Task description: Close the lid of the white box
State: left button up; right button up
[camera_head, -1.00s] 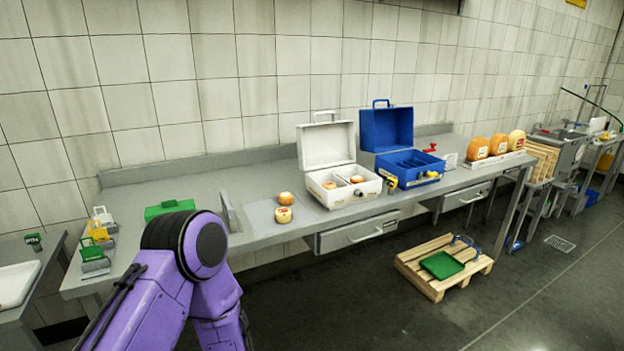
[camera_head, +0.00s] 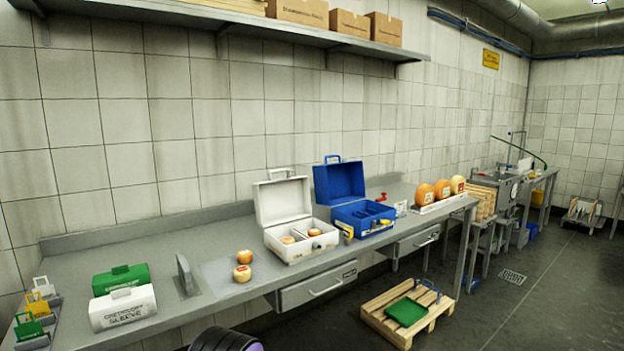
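The white box (camera_head: 301,243) stands on the steel table with its lid (camera_head: 283,201) open, upright and leaning back toward the wall. Small orange cheese wheels lie in its compartments, one on the left (camera_head: 288,240) and one on the right (camera_head: 314,232). Part of my purple and black arm shows at the bottom edge. Neither of my grippers is in view.
An open blue box (camera_head: 362,219) stands close to the right of the white box. Two small cheeses (camera_head: 243,273) lie to its left on the table (camera_head: 205,326). Green (camera_head: 121,279) and white (camera_head: 123,307) sleeves are farther left. A pallet (camera_head: 379,318) lies on the floor.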

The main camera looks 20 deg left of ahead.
aim_at(280, 201)
jog(key=z, duration=0.35)
jog(key=i, duration=1.6)
jog(key=u, duration=0.8)
jog(key=i, duration=0.6)
jog(key=u, duration=0.8)
